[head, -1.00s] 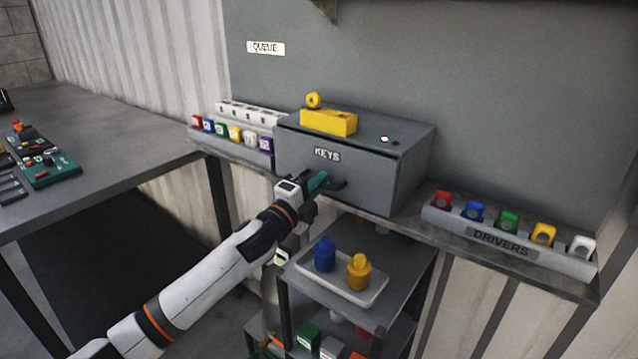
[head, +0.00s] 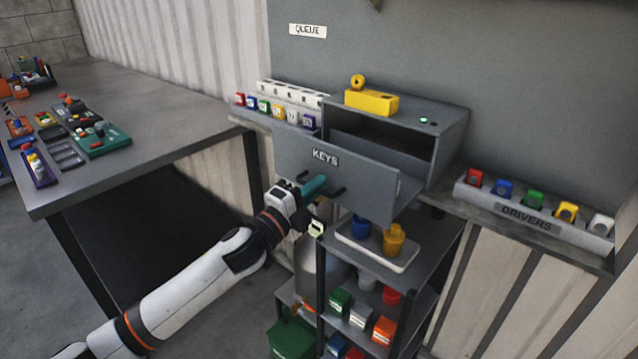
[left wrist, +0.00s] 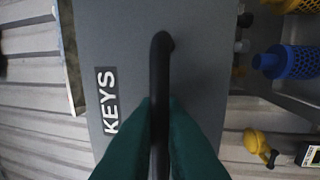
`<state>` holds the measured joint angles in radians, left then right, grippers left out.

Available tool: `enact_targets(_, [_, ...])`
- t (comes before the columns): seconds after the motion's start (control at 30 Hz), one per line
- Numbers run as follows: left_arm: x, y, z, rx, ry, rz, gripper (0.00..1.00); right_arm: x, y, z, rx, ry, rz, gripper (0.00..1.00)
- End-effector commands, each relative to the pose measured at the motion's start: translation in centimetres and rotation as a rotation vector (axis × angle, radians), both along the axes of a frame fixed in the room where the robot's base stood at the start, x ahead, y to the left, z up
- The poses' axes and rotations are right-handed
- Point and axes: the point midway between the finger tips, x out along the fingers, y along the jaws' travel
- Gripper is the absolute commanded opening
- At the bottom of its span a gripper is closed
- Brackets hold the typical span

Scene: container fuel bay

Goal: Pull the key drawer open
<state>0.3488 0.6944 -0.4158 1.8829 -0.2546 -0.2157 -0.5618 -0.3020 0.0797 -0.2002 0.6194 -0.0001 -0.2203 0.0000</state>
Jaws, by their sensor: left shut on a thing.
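The key drawer (head: 350,176) is a grey front marked KEYS, pulled well out from its grey cabinet (head: 447,140). The dark inside of the cabinet shows behind it; the drawer's contents are hidden. My left gripper (head: 312,188) is at the drawer front and is shut on the black bar handle (head: 333,190). In the left wrist view the handle (left wrist: 161,75) runs between the teal fingers (left wrist: 160,135), with the KEYS label beside it. My right gripper is in neither view.
A yellow block (head: 371,103) lies on the cabinet. The DRIVERS rack (head: 530,222) stands to the right, a rack of coloured tags (head: 275,110) to the left. Below the drawer, a white tray (head: 378,250) holds a blue and a yellow item. A workbench (head: 150,130) stands at left.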

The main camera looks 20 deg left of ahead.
Motion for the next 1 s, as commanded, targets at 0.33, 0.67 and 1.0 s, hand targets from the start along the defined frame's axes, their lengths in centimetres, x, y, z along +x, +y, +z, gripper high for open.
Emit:
enact_targets(0.33, [-0.1,0.1,0.0,0.000,0.001,0.001,0.00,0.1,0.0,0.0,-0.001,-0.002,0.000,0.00])
enact_targets(0.67, [-0.1,0.1,0.0,0.000,0.000,0.001,0.26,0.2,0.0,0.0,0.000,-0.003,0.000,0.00])
enact_targets(1.0, [-2.5,0.9,-0.8,0.002,0.003,0.000,0.26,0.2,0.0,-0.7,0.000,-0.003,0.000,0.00])
